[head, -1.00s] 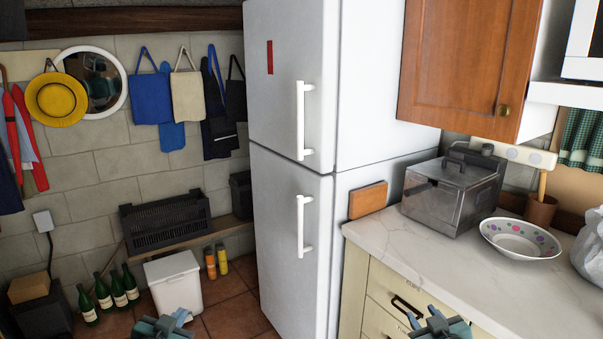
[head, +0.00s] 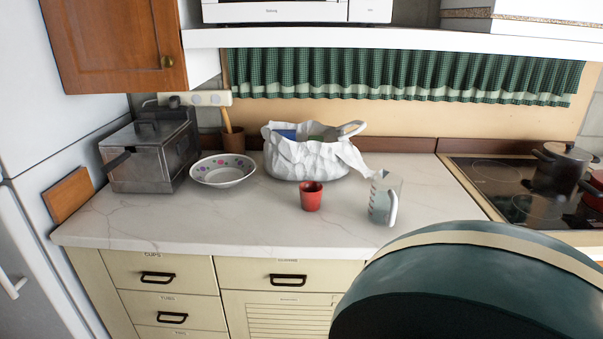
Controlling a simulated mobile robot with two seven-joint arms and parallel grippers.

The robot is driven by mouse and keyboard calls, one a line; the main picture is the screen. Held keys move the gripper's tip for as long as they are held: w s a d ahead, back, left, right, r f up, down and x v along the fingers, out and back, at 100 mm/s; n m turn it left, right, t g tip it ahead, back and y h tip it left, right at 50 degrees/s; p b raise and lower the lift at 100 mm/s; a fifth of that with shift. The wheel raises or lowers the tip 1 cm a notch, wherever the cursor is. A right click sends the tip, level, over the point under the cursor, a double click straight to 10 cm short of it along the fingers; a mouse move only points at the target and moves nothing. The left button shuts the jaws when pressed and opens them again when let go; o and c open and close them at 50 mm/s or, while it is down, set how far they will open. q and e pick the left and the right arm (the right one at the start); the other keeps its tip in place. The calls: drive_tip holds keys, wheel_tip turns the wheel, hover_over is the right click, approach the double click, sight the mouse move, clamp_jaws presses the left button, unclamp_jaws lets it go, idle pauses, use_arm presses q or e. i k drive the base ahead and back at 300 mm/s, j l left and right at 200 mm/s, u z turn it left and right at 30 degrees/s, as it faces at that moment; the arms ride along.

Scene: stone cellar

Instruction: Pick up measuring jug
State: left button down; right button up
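The measuring jug (head: 385,198) is a clear, pale jug with dark markings on its side and a whitish handle at its right. It stands upright on the right part of the pale marble counter (head: 270,222), near the front edge. Nothing is holding it. Neither my left nor my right gripper is in the head view.
A red cup (head: 312,196) stands left of the jug, with a white bag (head: 305,160) behind. Farther left are a dotted bowl (head: 222,172) and metal box (head: 148,155). A hob (head: 510,180) with pots is at right. The lower-right view is blocked.

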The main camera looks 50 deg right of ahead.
sight(386, 193)
drive_tip(key=z, duration=2.3)
